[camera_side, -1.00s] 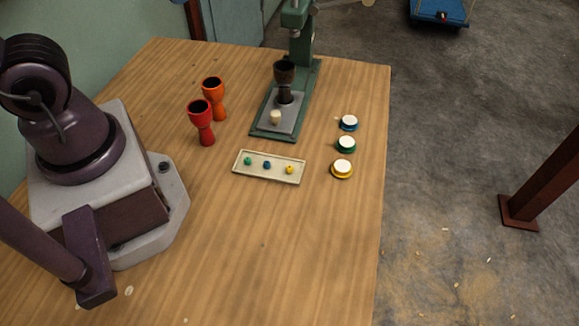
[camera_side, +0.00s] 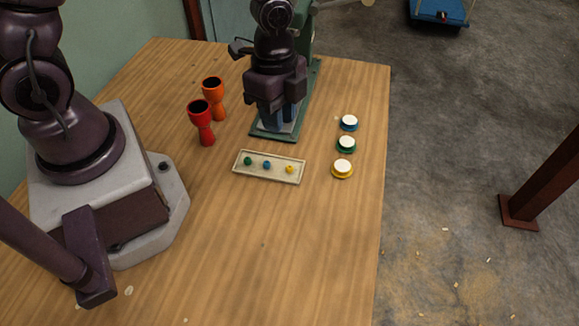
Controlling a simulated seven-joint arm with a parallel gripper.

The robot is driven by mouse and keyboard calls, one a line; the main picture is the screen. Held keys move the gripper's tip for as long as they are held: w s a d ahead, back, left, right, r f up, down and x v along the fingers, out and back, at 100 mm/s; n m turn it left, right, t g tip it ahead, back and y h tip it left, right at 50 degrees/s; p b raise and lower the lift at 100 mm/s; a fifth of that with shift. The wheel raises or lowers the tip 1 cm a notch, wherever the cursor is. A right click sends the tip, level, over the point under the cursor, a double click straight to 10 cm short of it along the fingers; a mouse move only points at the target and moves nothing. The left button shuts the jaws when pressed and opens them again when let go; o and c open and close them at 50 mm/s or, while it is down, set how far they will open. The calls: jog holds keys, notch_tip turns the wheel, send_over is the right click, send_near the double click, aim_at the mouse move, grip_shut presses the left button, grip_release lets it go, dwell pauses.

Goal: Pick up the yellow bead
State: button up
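The yellow bead (camera_side: 290,169) lies at the right end of a shallow cream tray (camera_side: 268,178) on the wooden table. A blue bead (camera_side: 267,165) is in the middle of the tray and a green bead (camera_side: 248,161) at its left end. My gripper (camera_side: 281,122) points down over the base of the green press, behind the tray and apart from the beads. Its fingertips are small and dark here, and I cannot tell whether they are open or shut. My gripper hides the dark goblet and the cream piece on the press.
A red goblet drum (camera_side: 201,121) and an orange one (camera_side: 214,97) stand left of the press (camera_side: 262,134). Blue (camera_side: 349,123), green (camera_side: 346,144) and yellow (camera_side: 342,169) white-topped discs line the right side. The table in front of the tray is clear.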

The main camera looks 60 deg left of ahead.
jog(key=w+m, duration=0.1)
jog(key=m, duration=0.1)
send_over(289, 166)
jog(key=shift+t, duration=0.3)
notch_tip(289, 166, down, 7)
jog(key=shift+s+r, duration=0.1)
jog(key=shift+f, duration=2.95)
grip_shut()
